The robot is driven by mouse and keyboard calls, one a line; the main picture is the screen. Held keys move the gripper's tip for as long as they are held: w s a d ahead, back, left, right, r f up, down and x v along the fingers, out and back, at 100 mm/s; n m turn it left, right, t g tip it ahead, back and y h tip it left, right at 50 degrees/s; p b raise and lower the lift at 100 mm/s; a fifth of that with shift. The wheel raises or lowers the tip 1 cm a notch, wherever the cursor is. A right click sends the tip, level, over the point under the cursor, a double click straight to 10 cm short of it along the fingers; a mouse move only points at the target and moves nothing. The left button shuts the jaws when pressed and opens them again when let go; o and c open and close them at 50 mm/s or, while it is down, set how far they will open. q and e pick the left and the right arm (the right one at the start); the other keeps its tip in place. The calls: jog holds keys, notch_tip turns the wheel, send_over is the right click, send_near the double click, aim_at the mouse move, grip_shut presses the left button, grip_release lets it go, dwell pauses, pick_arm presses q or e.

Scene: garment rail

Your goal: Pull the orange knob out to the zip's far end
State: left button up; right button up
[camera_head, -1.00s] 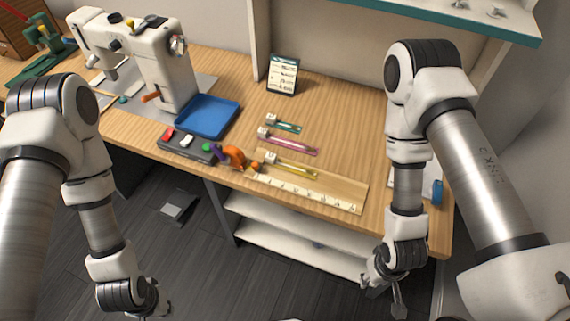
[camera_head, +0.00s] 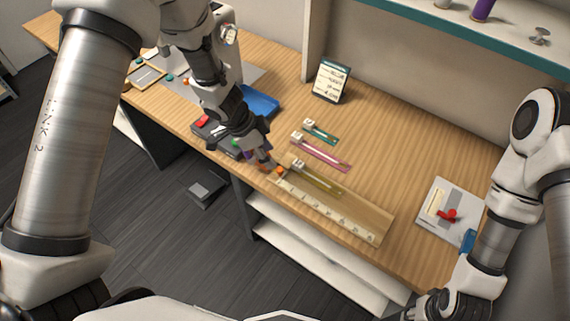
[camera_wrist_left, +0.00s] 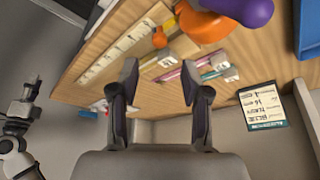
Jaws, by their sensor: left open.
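The orange knob (camera_head: 280,170) sits at the left end of a wooden measuring board (camera_head: 378,238) with a numbered pale scale; it also shows in the left wrist view (camera_wrist_left: 159,40). A yellow zip (camera_head: 322,182) with a white tag lies on the board along the scale. My left gripper (camera_head: 264,162) is open, its fingertips close beside the knob in the head view. In the left wrist view the open fingers (camera_wrist_left: 160,78) have nothing between them, and the knob lies beyond. My right gripper (camera_head: 425,306) is at the bottom edge, its fingers unclear.
Pink (camera_head: 320,152) and teal (camera_head: 322,132) zips lie behind the board. A blue tray (camera_head: 262,103) and a small sign (camera_head: 331,80) stand farther back. A grey plate with a red part (camera_head: 448,212) lies at right.

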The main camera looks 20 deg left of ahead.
aim_at(280, 169)
pick_arm(q)
jog(key=b+x, duration=0.1)
jog(key=x, duration=0.6)
jog(key=shift+f, duration=0.1)
jog(key=shift+s+a, duration=0.1)
pick_arm(e)
jog(key=shift+w+f, duration=0.1)
jog(key=shift+f, duration=0.7)
pick_arm(q)
grip_shut()
